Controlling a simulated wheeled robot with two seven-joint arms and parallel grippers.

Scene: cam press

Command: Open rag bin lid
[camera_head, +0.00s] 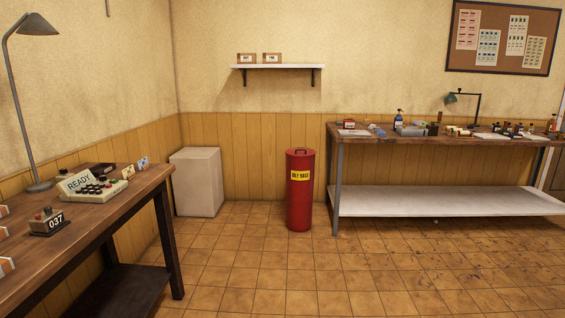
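Neither of my grippers shows in the head view, and the bin is some distance away across the floor.
A dark wooden table (140,182) with a lamp and small devices stands at the left. A white box (196,182) is by the back left corner. A workbench (385,141) with a white lower shelf (440,203) fills the right. The tiled floor (300,265) between is clear.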

